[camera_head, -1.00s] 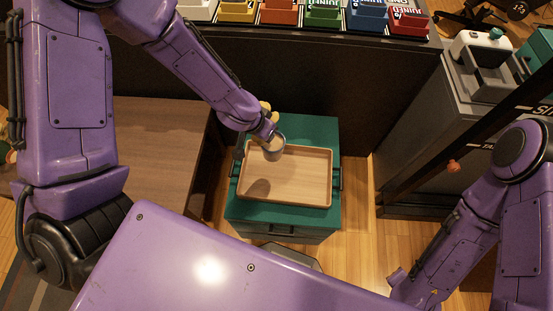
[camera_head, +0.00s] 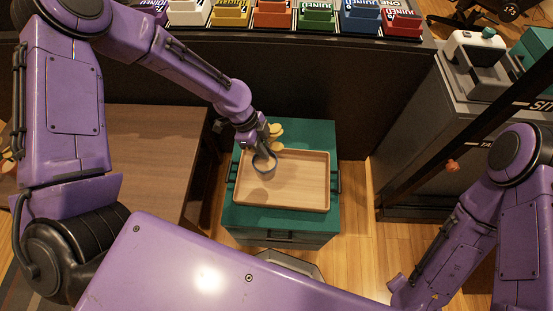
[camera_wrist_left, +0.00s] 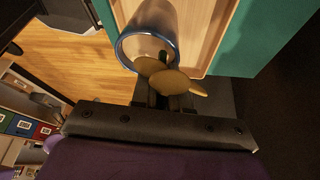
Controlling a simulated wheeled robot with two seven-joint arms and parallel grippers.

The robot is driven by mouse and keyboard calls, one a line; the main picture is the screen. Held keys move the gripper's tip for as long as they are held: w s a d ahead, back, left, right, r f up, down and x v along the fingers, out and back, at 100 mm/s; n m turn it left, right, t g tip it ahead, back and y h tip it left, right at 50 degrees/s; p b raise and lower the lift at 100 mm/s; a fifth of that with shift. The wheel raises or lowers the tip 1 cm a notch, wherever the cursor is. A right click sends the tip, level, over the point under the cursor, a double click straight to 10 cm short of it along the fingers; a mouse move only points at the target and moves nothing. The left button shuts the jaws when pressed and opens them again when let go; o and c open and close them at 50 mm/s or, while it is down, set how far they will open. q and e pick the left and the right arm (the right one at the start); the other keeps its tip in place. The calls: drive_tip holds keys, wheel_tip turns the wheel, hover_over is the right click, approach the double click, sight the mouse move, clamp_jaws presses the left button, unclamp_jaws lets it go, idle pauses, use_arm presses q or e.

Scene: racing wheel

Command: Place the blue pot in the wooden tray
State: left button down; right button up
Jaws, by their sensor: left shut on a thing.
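The blue pot (camera_head: 265,167), greyish with a blue rim, is over the upper left part of the wooden tray (camera_head: 326,180). My left gripper (camera_head: 261,150) is shut on its wall. In the left wrist view I look toward the open mouth of the pot (camera_wrist_left: 150,30), and the gripper fingers (camera_wrist_left: 165,97) are at its rim, partly hidden by yellow-tan rounded pieces. The tray (camera_wrist_left: 205,35) shows behind the pot there. I cannot tell whether the pot's base touches the tray floor. My right gripper is not visible; only the right arm shows.
The tray lies on a green-topped cabinet (camera_head: 285,222). A brown table (camera_head: 150,150) stands to the left. Colored bins (camera_head: 318,18) line the shelf at the back. A grey cabinet (camera_head: 420,150) stands to the right. The tray's right part is empty.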

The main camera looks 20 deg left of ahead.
use_arm(q)
wheel_tip(320, 180, down, 8)
drive_tip(key=w+d, duration=0.2)
drive_tip(key=shift+w+d, duration=0.25)
drive_tip(key=shift+d, duration=0.1)
drive_tip(key=c, duration=1.1)
unclamp_jaws()
drive_tip(key=v, duration=1.2)
drive_tip(key=shift+r, duration=0.2)
drive_tip(key=shift+f, duration=0.1)
